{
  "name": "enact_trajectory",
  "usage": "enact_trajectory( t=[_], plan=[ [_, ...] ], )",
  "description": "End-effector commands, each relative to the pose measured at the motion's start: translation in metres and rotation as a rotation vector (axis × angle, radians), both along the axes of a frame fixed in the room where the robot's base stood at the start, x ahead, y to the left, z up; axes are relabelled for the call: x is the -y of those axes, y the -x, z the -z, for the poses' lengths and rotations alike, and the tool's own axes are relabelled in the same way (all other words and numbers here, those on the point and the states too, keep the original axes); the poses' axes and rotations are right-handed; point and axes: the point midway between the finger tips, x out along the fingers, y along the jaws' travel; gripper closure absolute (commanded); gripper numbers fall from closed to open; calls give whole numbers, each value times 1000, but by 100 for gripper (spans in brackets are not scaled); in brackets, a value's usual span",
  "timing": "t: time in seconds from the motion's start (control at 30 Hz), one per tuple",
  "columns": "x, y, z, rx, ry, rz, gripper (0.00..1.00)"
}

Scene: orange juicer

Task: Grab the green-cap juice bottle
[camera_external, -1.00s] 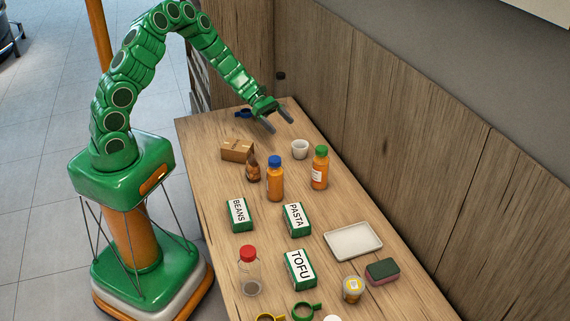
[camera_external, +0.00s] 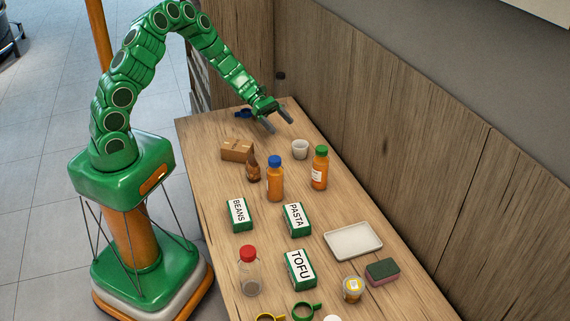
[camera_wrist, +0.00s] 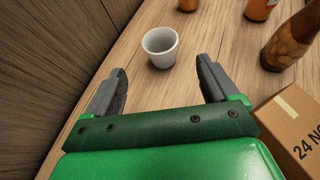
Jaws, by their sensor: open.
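The green-cap juice bottle (camera_external: 319,169) holds orange juice and stands upright on the wooden table, to the right of a blue-cap juice bottle (camera_external: 275,179). My gripper (camera_external: 280,122) is open and empty above the far end of the table, apart from both bottles. In the wrist view my gripper (camera_wrist: 161,85) has its two grey fingers spread, with a white cup (camera_wrist: 160,46) beyond them. Two orange bottle bottoms show at the top edge of the wrist view; their caps are out of frame.
The white cup (camera_external: 300,149) stands between my gripper and the green-cap bottle. A brown bottle (camera_external: 253,167) and a cardboard box (camera_external: 237,150) are to the left. A wooden wall (camera_external: 385,145) borders the right side. Boxes and a white tray (camera_external: 352,240) lie nearer the camera.

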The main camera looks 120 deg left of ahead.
Motion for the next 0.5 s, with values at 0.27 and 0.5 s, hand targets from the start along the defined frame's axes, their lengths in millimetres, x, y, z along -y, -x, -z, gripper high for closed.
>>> enact_trajectory(
  t=[0.27, 0.5],
  plan=[
    [0, 0, 0, 0, 0, 0, 28],
    [13, -13, -5, 0, 115, -39, 28]
  ],
)
